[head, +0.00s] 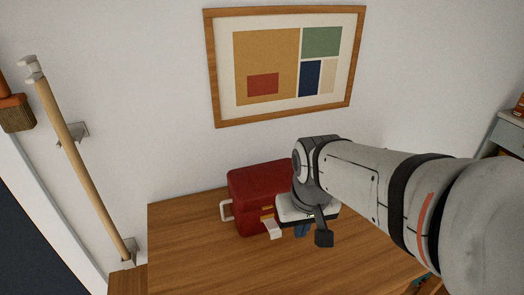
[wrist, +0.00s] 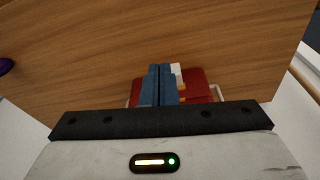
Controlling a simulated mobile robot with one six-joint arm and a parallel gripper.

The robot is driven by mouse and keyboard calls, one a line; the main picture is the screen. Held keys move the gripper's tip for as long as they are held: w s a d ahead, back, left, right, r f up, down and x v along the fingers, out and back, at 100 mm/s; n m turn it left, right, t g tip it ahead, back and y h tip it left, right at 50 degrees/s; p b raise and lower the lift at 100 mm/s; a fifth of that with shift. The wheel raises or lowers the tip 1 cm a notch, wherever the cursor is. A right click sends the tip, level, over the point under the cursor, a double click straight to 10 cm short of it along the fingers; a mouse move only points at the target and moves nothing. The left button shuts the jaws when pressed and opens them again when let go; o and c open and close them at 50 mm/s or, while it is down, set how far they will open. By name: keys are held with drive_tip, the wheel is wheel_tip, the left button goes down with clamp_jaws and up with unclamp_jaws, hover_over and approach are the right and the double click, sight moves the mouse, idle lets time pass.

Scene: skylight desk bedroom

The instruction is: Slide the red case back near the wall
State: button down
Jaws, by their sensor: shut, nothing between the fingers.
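The red case (head: 257,190) stands upright on the wooden desk (head: 190,262), close to the white wall (head: 150,130). A pale handle shows at its left side and a pale latch with orange parts on its front. My gripper (head: 301,230) is in front of the case, toward its right, and covers part of it. In the wrist view, my blue fingers (wrist: 158,72) are shut together and empty, overlapping the red case (wrist: 197,86). I cannot tell whether they touch it.
A framed picture (head: 212,70) hangs above the desk. A wooden pole (head: 75,150) leans at the left wall, with a brush (head: 16,115) beside it. A purple object (wrist: 5,66) shows at the wrist view's left edge. The desk left of the case is clear.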

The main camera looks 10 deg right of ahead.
drive_tip(key=w+r+n+g+p, duration=0.25)
drive_tip(key=w+p, duration=0.25)
drive_tip(key=w, duration=0.7)
drive_tip(key=w+f+p, duration=0.2)
drive_tip(key=w+f, duration=0.3)
drive_tip(key=f, duration=0.5)
drive_tip(key=shift+w+a+f+m+p, duration=0.15)
drive_tip(key=shift+w+a+m+p, duration=0.1)
drive_tip(key=shift+a+m+p, duration=0.15)
drive_tip(key=shift+t, duration=0.25)
